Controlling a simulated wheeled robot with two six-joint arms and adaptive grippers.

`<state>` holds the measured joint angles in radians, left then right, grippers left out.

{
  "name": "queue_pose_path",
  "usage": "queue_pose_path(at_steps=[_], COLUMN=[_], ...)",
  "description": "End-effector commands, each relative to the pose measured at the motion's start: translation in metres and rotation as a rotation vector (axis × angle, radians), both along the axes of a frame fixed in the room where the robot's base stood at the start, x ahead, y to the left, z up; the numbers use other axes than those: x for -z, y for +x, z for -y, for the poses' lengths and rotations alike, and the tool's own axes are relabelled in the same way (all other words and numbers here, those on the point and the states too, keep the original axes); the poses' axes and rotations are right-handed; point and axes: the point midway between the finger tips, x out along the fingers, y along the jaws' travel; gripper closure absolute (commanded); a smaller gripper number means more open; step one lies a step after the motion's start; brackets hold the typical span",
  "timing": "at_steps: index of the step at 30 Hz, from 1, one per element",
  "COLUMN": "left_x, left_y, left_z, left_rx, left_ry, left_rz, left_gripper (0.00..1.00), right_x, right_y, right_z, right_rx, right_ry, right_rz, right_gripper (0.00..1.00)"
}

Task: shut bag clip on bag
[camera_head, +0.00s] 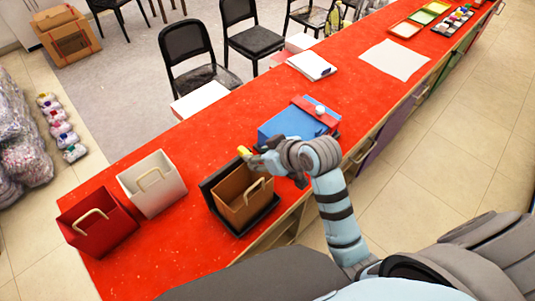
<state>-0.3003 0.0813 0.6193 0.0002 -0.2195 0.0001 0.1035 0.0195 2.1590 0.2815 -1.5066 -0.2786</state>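A blue item (283,127), which looks like a bag lying on the red counter, has a red strip (309,103) with a white knob (320,109) along its far right side. The strip may be the bag clip; I cannot tell whether it is shut. My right gripper (252,158) is over the counter, between the blue item and the brown bag, and its arm hides part of the blue item. A small yellow piece (243,151) shows at its tip; I cannot tell whether it is held. My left gripper is out of view.
A brown handled bag (236,205) stands on a black tray (262,222). White (150,190) and red (100,230) handled bags stand to its left. White boxes, a paper sheet (394,59) and colored trays (420,18) lie farther back. The counter's near edge runs beside my arm.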

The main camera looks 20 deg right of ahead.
Motion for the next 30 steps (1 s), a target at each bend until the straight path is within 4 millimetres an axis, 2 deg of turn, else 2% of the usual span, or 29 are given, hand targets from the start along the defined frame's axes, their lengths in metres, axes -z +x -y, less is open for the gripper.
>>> queue_pose_path(at_steps=[3,7,23,26,29,30], left_x=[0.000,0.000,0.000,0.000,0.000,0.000], left_y=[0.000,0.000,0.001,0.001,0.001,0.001], left_z=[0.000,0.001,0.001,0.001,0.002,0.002], left_rx=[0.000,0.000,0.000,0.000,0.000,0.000], left_ry=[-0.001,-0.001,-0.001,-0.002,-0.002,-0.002], left_rz=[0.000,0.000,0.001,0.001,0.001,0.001], left_gripper=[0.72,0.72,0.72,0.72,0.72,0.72], right_x=[-0.022,-0.036,-0.040,-0.028,0.003,0.019], right_y=[-0.020,-0.034,-0.038,-0.046,-0.073,-0.088], right_z=[0.009,0.014,0.015,0.018,0.029,0.035], right_rx=[-0.001,0.000,0.001,0.018,0.076,0.106], right_ry=[-0.004,-0.001,0.000,-0.004,-0.024,-0.037], right_rz=[0.004,0.001,-0.001,-0.027,-0.105,-0.144], right_gripper=[0.63,0.63,0.63,0.63,0.63,0.63])
